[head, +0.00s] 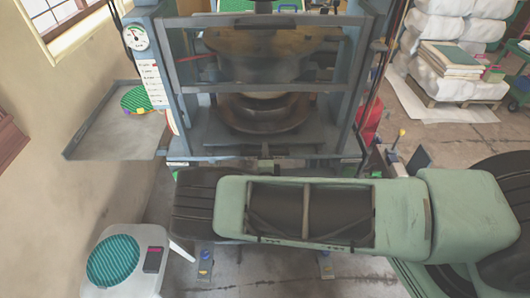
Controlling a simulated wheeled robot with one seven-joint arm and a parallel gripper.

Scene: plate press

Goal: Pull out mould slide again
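The press (178,85) stands upright ahead of me, with a barred guard frame (262,82) across its front. Behind and below the bars, a round dark brown mould (262,118) sits on the flat grey slide (222,140), between the press's uprights. The slide's front edge is low, just above my arm. My green arm (400,215) lies across the picture in front of the press and hides what is below the slide. My gripper cannot be made out; the arm's dark left end is near the press's lower left.
A grey side tray (110,135) at left bears a green round piece (136,100). A white stool (130,262) with a green striped disc (113,260) and a dark handset (153,260) stands front left. White sacks (450,30) on a pallet stand back right. A red object (370,122) is right of the press.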

